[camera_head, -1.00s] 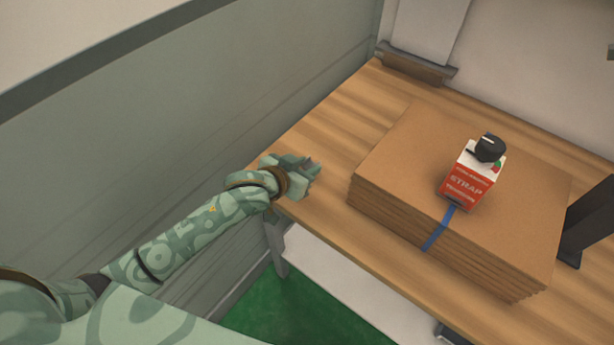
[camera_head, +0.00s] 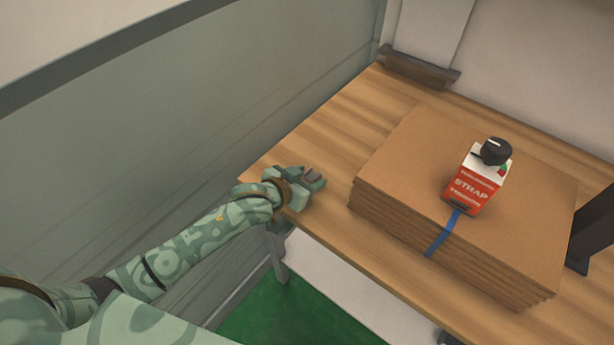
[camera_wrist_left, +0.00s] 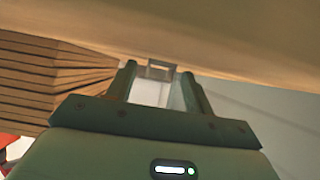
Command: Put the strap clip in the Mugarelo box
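My left gripper (camera_head: 316,180) is at the left front edge of the wooden table, left of the cardboard stack. Its fingers (camera_wrist_left: 160,78) stand apart in the left wrist view. I cannot make out any box marked Mugarelo. My right gripper is not in view.
A cardboard stack (camera_head: 400,160) with a blue strap (camera_head: 443,235) lies on the table (camera_head: 330,125). A red-and-white box marked STRAP (camera_head: 473,190), with a black knob (camera_head: 495,151), stands on it. A green-grey wall (camera_head: 180,130) runs along the left.

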